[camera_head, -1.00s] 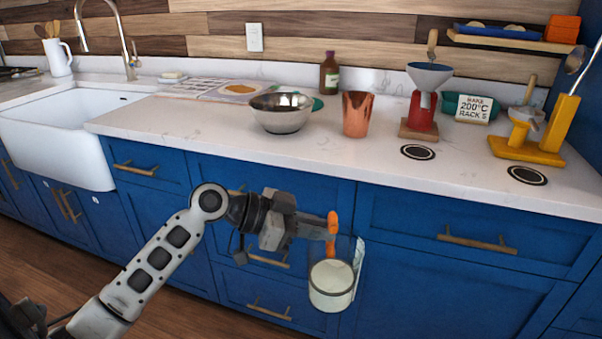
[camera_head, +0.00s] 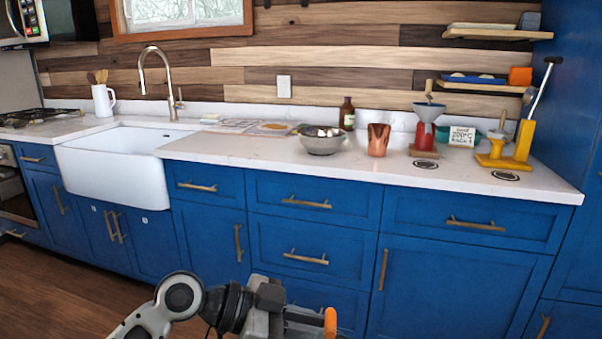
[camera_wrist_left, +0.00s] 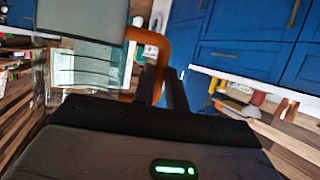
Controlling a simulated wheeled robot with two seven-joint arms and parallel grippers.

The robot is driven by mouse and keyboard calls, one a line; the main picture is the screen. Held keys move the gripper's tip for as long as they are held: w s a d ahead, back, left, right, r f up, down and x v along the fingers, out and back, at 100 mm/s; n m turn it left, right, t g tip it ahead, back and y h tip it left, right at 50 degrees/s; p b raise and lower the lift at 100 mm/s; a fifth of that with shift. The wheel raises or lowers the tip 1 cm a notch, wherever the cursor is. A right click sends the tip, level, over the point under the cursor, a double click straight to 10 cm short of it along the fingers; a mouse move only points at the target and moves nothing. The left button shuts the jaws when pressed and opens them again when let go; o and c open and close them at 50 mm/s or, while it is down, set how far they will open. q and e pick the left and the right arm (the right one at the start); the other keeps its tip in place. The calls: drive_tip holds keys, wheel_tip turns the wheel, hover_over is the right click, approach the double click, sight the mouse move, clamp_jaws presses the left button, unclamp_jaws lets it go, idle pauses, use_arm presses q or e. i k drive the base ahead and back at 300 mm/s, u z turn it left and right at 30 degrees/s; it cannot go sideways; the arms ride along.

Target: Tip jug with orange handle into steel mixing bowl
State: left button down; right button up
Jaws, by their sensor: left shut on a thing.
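The steel mixing bowl (camera_head: 322,145) stands on the white counter, left of a copper cup. My left gripper (camera_wrist_left: 168,88) is shut on the orange handle (camera_wrist_left: 155,48) of the clear jug (camera_wrist_left: 95,68). In the head view my left gripper (camera_head: 300,322) is low at the bottom edge, in front of the drawers and well below and short of the bowl. Only the top of the orange handle (camera_head: 330,322) shows there; the jug's body is out of frame. My right gripper is not in view.
The copper cup (camera_head: 378,140) stands right of the bowl, and a brown bottle (camera_head: 347,114) behind it. A red-based funnel stand (camera_head: 425,133) and a yellow stand (camera_head: 508,152) are farther right. The sink (camera_head: 120,158) is left. Counter in front of the bowl is clear.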

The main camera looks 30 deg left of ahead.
sight(318, 140)
drive_tip(key=z, duration=0.45)
drive_tip(key=i, duration=0.8)
drive_tip(key=u, duration=0.4)
drive_tip(key=i, duration=1.1)
drive_tip(key=u, duration=1.5)
drive_tip(key=i, duration=0.3)
drive_tip(key=u, duration=0.15)
